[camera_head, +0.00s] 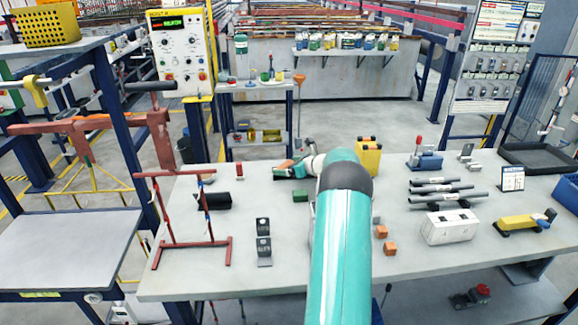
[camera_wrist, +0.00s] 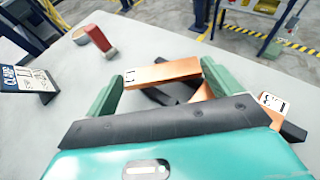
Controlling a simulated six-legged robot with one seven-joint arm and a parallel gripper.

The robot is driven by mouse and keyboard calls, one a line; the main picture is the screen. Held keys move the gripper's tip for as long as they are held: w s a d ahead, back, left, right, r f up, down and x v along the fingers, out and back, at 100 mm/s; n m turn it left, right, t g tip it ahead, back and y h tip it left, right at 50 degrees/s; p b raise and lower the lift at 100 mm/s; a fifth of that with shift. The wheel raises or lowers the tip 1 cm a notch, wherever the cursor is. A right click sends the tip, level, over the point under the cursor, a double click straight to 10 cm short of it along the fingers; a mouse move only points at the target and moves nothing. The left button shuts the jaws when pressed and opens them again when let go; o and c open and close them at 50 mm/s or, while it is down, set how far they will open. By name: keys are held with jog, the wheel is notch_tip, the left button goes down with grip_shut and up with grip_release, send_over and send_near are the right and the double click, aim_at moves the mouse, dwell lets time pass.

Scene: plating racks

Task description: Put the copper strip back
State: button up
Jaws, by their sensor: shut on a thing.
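A flat copper strip (camera_wrist: 160,73) with a small dark mark at its left end lies between the green fingers of my gripper (camera_wrist: 163,78), which is shut on it. More copper (camera_wrist: 203,94) shows below and right of it, leading to a white-labelled end (camera_wrist: 272,102); I cannot tell if it is a separate strip. A black holder (camera_wrist: 165,97) lies under the copper. In the head view my gripper (camera_head: 291,171) is low over the far edge of the grey table (camera_head: 190,283), and the strip is too small to make out clearly.
A red frame (camera_head: 229,250) stands on the table's left side. Two dark stands (camera_head: 263,226), a green block (camera_head: 300,196), orange cubes (camera_head: 389,248), a yellow case (camera_head: 368,157) and a white box (camera_head: 448,228) are around my arm. The front-left tabletop is clear.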

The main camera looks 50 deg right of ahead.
jog(key=shift+f, duration=0.35)
jog(key=o, duration=1)
jog(key=shift+r, duration=0.2)
jog(key=v, duration=1.2)
jog(key=shift+r, duration=0.35)
